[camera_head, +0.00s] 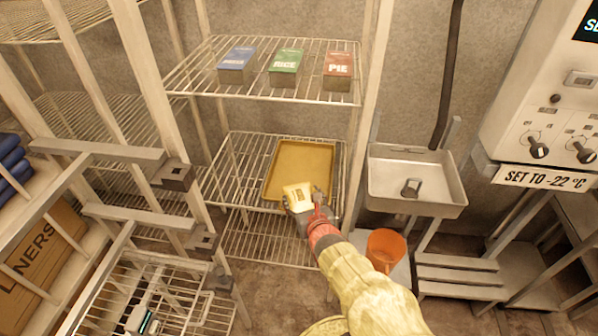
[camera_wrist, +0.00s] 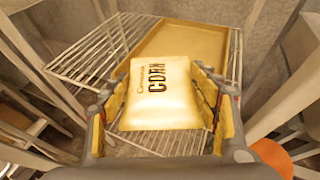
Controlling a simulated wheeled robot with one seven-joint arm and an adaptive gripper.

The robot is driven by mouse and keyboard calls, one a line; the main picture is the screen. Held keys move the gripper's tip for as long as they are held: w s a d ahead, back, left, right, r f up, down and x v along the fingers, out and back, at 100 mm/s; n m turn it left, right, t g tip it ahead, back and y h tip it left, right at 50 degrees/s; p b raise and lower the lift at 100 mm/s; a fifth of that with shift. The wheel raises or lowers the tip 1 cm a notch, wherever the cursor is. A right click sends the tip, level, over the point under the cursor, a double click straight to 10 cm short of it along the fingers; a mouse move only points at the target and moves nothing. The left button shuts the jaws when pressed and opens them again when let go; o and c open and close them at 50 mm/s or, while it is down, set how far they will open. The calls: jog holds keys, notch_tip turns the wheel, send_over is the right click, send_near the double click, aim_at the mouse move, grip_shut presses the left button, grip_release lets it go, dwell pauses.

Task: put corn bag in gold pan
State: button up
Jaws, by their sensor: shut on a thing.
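The corn bag (camera_wrist: 160,95), pale cream with "CORN" printed on it, sits between the fingers of my gripper (camera_wrist: 165,112). My gripper is shut on it, with a finger on each side. In the head view, the bag (camera_head: 297,196) and my gripper (camera_head: 305,201) appear at the near edge of the gold pan. The gold pan (camera_head: 287,150) is a shallow tray lying on the middle wire shelf. In the wrist view, the pan (camera_wrist: 187,42) shows beyond the bag, and the bag covers part of its near side. The visible pan floor is empty.
An upper wire shelf (camera_head: 200,82) above the pan holds blue, green "RICE" (camera_head: 286,68) and red "PIE" (camera_head: 338,70) boxes. White shelf posts stand on both sides. A metal sink (camera_head: 415,185) and orange bucket (camera_head: 384,250) are to the right. Bare wire shelf (camera_head: 235,170) lies left of the pan.

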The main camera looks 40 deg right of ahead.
jog(key=shift+w+d+f, duration=0.2)
jog(key=shift+d+f, duration=0.05)
jog(key=shift+d, duration=0.15)
jog(key=p, duration=0.7)
send_over(310, 175)
jog(key=s+a, duration=0.3)
jog(key=w+d, duration=0.1)
jog(key=w+d+f+b, duration=0.1)
jog(key=shift+w+d+f+b, duration=0.25)
jog(key=shift+d+f+b, duration=0.05)
jog(key=shift+d, duration=0.05)
notch_tip(310, 175, down, 5)
jog(key=b, duration=0.2)
jog(key=shift+f+b, duration=0.15)
jog(key=shift+b, duration=0.15)
jog(key=shift+w+d+f+b, duration=0.1)
jog(key=shift+w+f+b, duration=0.05)
jog(key=shift+b, duration=0.15)
